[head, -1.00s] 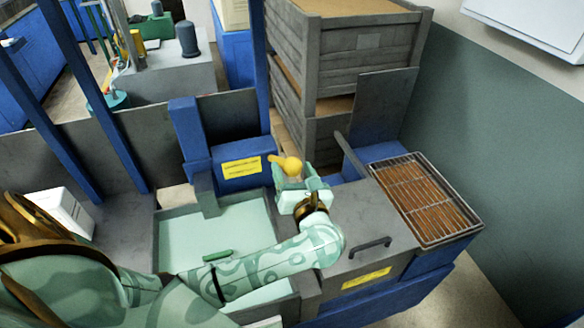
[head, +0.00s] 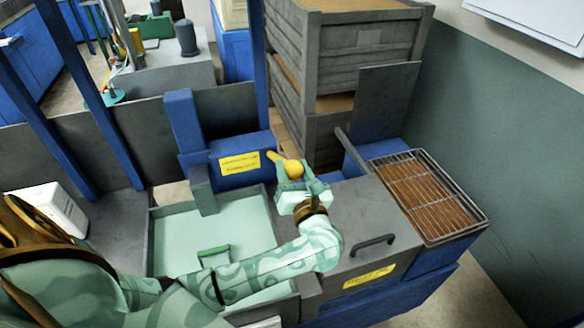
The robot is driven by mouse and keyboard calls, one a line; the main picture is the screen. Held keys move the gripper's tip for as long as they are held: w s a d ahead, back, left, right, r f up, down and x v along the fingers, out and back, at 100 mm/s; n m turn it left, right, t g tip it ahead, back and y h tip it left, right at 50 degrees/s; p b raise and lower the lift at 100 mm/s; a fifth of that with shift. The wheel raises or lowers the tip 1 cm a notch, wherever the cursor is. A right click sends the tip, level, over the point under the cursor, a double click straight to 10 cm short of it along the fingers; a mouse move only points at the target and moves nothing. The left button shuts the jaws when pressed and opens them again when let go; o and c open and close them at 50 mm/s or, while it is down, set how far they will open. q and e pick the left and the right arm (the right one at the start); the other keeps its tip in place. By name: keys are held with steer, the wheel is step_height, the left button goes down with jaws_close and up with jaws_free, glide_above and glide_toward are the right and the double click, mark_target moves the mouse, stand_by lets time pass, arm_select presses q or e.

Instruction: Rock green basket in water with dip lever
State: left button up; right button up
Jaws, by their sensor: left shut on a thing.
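The dip lever (head: 271,156) ends in a yellow knob (head: 292,169) beside the blue housing with a yellow label. My left gripper (head: 298,184) is shut on this knob. The green basket (head: 214,251) shows as a small green edge in the pale green water of the grey tank (head: 152,232). My left forearm crosses in front of the tank and hides the near part of the basket. My right gripper is out of view.
A lidded grey box with a dark handle (head: 372,243) stands right of the tank. A wire rack (head: 428,196) lies beyond it at the right. Stacked grey crates (head: 366,64) stand behind. A white box (head: 48,208) is at the left.

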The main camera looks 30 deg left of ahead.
arm_select(q)
steer(key=s+d+f+t+y+b, duration=0.1)
steer(key=s+d+f+b, duration=0.1)
steer(key=f+b, duration=0.6)
steer(key=shift+s+d+f, duration=0.25)
steer(key=shift+s+d, duration=0.05)
steer(key=shift+d, duration=0.25)
steer(key=o, duration=1.4)
steer(key=shift+c, duration=0.2)
